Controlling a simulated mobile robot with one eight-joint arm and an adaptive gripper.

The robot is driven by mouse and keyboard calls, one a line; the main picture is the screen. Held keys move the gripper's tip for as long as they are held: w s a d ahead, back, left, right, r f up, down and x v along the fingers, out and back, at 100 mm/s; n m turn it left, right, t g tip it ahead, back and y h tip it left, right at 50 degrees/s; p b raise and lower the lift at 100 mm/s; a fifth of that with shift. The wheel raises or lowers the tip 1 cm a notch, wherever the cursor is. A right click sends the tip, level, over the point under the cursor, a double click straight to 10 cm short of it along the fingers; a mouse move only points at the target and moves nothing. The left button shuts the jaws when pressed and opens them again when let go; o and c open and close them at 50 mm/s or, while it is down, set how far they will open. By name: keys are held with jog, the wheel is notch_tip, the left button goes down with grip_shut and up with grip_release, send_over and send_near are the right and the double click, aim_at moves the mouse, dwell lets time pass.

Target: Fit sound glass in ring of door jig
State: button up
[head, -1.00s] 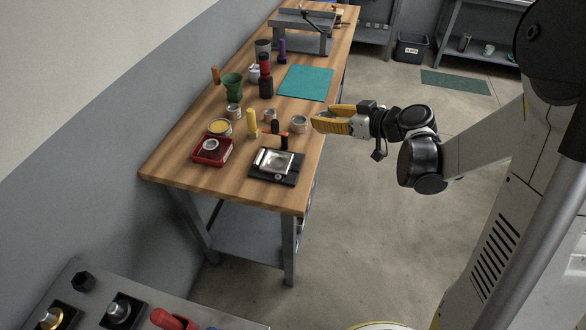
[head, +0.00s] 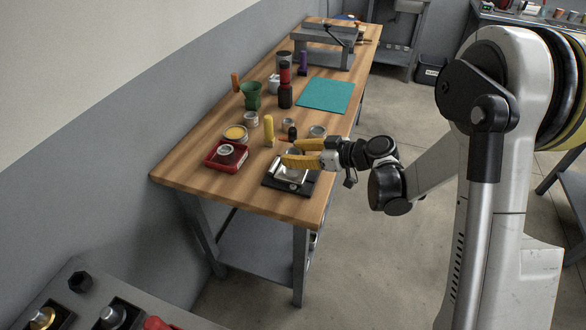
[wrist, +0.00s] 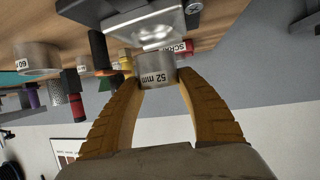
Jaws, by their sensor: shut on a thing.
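My gripper (head: 290,154) is shut on a short grey cylinder (wrist: 157,74) marked "52 mm", held between the fingertips in the wrist view. Whether it is sound glass is not clear. The door jig (head: 269,182), a black base with a bright metal plate, lies near the table's front right. My gripper is over its back part and hides some of it. In the wrist view the jig's plate (wrist: 112,33) and pale round centre are just beyond the held cylinder. I cannot tell whether they touch.
A red tray (head: 210,163) with a ring-like piece is left of the jig. A yellow upright piece (head: 268,130), several small cylinders (head: 317,131), a green funnel-shaped cup (head: 251,96) and a teal mat (head: 325,94) stand or lie behind. The table's right edge is close.

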notch_tip(320, 180, down, 4)
jog(key=shift+a+f+b, duration=0.1)
jog(key=shift+f+b, duration=0.1)
jog(key=shift+b, duration=1)
jog(key=shift+r, duration=0.15)
jog(key=o, duration=1.2)
jog(key=p+v, duration=0.5)
jog(key=v, duration=0.7)
jog(key=s+d+r+m+h, duration=0.3)
jog(key=s+m, duration=0.1)
jog(key=s, duration=0.3)
jog(key=s+d+r+m+h, duration=0.2)
jog(key=s+r+m+h, duration=0.2)
jog(key=s, duration=0.3)
jog(key=s+d+r+m+h, duration=0.3)
jog(key=s+r+h, duration=0.1)
jog(key=s, duration=0.3)
jog(key=shift+s+d+m, duration=0.2)
jog(key=shift+d+m, duration=0.15)
jog(key=shift+m, duration=0.05)
